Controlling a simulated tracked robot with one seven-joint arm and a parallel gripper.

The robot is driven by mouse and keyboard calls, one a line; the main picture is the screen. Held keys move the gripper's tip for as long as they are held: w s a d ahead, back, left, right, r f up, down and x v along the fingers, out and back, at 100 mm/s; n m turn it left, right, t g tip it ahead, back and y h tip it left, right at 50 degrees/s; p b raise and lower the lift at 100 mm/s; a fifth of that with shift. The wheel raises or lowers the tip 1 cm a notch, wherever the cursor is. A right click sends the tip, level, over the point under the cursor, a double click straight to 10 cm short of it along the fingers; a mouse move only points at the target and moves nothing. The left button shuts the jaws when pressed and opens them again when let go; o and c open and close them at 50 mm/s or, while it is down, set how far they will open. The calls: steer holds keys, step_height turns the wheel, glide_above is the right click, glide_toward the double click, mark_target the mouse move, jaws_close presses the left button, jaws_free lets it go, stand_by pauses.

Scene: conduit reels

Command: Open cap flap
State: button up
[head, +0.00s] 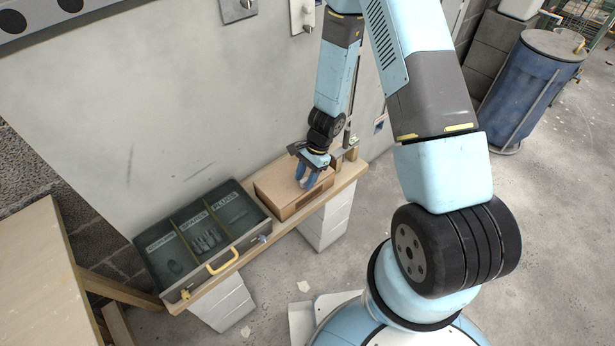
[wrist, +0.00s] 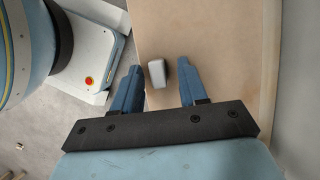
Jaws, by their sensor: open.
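A brown box with a flat tan top (head: 276,184) sits on a wooden shelf against the wall in the head view. Its tan top (wrist: 215,45) fills much of the wrist view. A small pale grey block (wrist: 157,73) shows against that top, between my fingers and apart from both; I cannot tell whether it is fixed there. My gripper (head: 313,182) is over the right part of the box, pointing down. In the wrist view, my gripper (wrist: 160,68) is open, with its blue fingers on either side of the block. No raised flap shows.
A dark tray (head: 205,232) with three labelled compartments and a yellow handle (head: 223,261) stands left of the box, with grey pieces inside. The shelf (head: 345,178) rests on pale blocks. A wooden table (head: 38,270) is at far left and a blue drum (head: 525,90) at far right.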

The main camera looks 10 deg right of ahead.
jaws_close()
stand_by(0.3)
steer(key=shift+a, duration=0.1)
